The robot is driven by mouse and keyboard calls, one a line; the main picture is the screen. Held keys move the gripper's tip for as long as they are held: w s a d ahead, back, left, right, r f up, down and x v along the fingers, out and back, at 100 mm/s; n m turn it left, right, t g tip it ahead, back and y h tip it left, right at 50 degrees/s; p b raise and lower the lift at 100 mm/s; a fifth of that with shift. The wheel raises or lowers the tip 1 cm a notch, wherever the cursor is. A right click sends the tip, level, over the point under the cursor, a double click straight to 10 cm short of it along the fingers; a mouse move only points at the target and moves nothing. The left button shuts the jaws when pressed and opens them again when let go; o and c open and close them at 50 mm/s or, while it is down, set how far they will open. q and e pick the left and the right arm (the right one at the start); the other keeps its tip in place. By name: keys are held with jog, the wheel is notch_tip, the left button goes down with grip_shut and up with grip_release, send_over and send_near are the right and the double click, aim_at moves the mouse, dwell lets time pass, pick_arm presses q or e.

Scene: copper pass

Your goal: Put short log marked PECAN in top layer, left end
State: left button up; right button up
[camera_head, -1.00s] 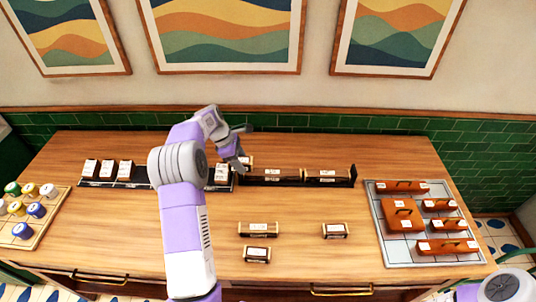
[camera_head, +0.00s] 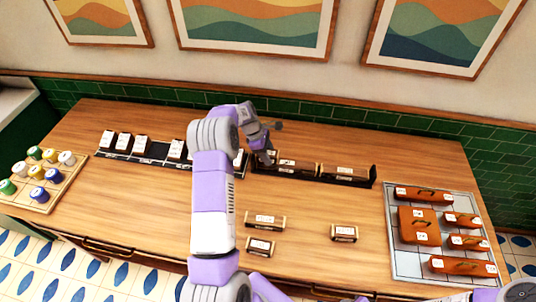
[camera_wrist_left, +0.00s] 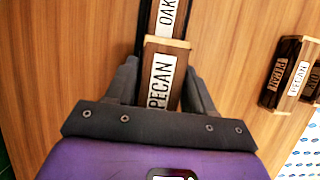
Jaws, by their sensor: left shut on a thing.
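My left gripper (camera_head: 266,160) is at the left end of the black log rack (camera_head: 373,177). In the left wrist view its fingers (camera_wrist_left: 161,78) are shut on a short wooden log marked PECAN (camera_wrist_left: 160,85). Beyond it, in line with it, lies a log marked OAK (camera_wrist_left: 168,16). Further logs (camera_head: 345,173) sit along the rack. The fingers largely hide the held log in the head view, and I cannot tell whether it touches the logs below. My right gripper is out of view.
Loose logs (camera_head: 265,220), (camera_head: 260,246) and (camera_head: 344,233) lie on the table in front of the rack. A black tray with white-topped boxes (camera_head: 123,143) stands left. A board of coloured jars (camera_head: 40,190) is far left; a grey tray of brown cases (camera_head: 405,270) is right.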

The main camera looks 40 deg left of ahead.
pick_arm(q)
jog(key=shift+w+f, duration=0.1)
jog(key=shift+f, duration=0.25)
jog(key=shift+f, duration=0.15)
jog(key=o, duration=1.1)
jog(key=v, duration=1.2)
